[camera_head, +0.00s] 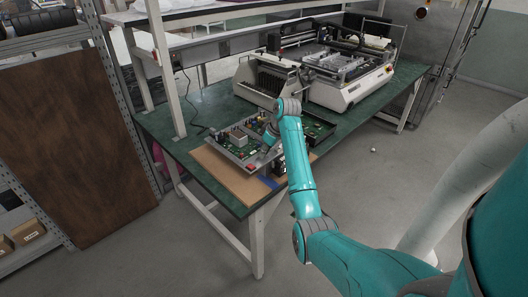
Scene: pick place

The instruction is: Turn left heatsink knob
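A shallow grey tray (222,150) with a green circuit board lies on the near end of the green-topped bench. A grey block (238,138), possibly the heatsink, stands on the board among small components. No knob can be made out at this size. My teal arm reaches from the lower right over the bench's near end. My gripper (268,141) appears as a small dark shape below the wrist, close to the right side of the board. Its fingers are too small and too overlapped to read, and contact with anything cannot be told.
A brown mat (228,178) lies beneath the tray. A second dark tray with a board (318,127) is partly behind my arm. A slotted grey machine (262,83) and a larger white machine (350,75) stand farther back. A white post (166,75) rises at left.

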